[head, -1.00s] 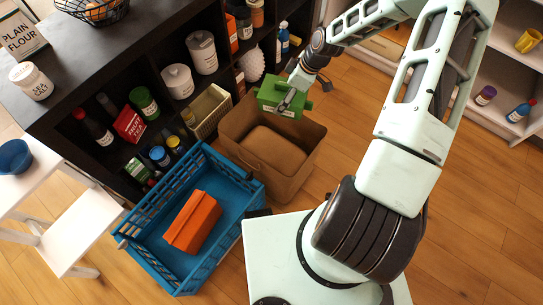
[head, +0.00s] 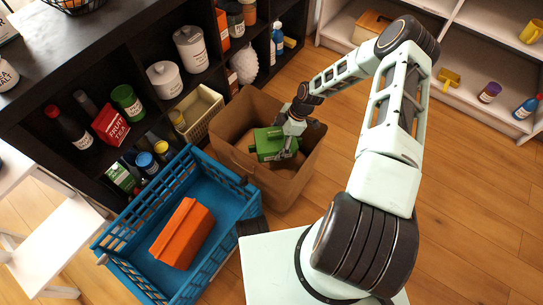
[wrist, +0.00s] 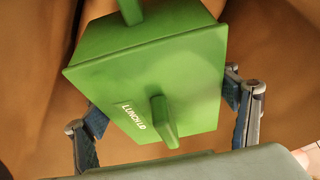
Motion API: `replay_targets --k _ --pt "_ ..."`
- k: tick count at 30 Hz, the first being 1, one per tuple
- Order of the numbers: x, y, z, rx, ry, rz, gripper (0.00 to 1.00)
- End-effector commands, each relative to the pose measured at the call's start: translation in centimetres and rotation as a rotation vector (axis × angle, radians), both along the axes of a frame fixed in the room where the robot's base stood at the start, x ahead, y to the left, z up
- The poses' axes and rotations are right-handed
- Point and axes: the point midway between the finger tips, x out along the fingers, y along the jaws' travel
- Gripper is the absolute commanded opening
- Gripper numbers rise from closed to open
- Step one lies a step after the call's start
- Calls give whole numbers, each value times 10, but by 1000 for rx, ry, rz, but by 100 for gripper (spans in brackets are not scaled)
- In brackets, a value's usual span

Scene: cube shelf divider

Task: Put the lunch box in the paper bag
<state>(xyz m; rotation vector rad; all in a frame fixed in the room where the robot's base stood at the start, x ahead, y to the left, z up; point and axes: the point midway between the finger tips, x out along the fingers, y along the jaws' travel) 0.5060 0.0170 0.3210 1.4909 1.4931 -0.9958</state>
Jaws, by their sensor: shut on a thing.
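The green lunch box (head: 270,145) is inside the mouth of the brown paper bag (head: 232,120), surrounded by its walls. My gripper (head: 290,132) is shut on the lunch box and reaches down into the bag from above. In the wrist view, the lunch box (wrist: 165,85) sits tilted between my gripper's two fingers (wrist: 165,118), with its label facing the camera. Brown bag walls (wrist: 30,60) show around it. Whether the lunch box touches the bag's bottom cannot be told.
A blue crate (head: 225,210) holding an orange box (head: 183,233) stands beside the bag at the lower left. A dark shelf (head: 95,170) with jars and bottles is behind. Wood floor (head: 345,110) is clear to the right.

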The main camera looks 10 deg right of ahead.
Motion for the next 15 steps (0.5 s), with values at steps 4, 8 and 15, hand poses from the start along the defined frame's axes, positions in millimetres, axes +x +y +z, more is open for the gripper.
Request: replay_targets --k 4,8,15 --pt "0 1 -33 1 1 -2 52" --pt "1 1 -50 1 -1 -1 52" --pt "0 1 -79 0 1 -3 52"
